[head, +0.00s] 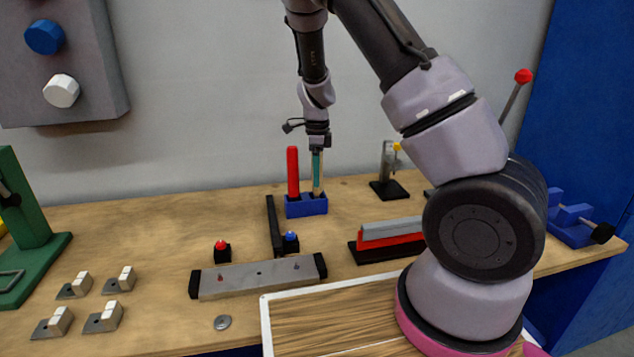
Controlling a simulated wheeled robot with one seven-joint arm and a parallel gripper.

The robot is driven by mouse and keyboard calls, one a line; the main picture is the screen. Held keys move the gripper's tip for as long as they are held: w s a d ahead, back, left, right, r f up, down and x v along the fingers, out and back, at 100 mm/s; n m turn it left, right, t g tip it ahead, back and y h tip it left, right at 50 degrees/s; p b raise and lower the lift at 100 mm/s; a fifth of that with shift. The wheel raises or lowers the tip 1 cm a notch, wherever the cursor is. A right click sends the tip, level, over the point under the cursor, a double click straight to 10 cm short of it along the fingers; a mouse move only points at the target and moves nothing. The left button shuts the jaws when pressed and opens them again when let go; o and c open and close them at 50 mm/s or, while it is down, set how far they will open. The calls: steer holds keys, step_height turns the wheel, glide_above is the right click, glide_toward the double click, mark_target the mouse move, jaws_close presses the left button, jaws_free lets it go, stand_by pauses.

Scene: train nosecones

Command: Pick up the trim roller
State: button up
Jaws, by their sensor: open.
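A blue holder (306,206) stands on the bench near the wall, with two upright tools in it. One is a thick red handle (293,172) on the left. The other is a slimmer teal and tan piece (317,175) on the right. I cannot tell for certain which of them is the trim roller. My gripper (318,150) points down, open, right over the teal piece, at the height of its top. The red handle stands just left of my gripper. At this size I cannot see whether the fingers touch the teal piece.
A grey bar fixture (259,277) with red and blue buttons is in front. A red and grey block (388,237) is right of it. A small black-based stand (389,188) is right of the holder. A green press (28,240) and several small metal brackets (72,285) are at left.

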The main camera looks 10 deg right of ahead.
jaws_close()
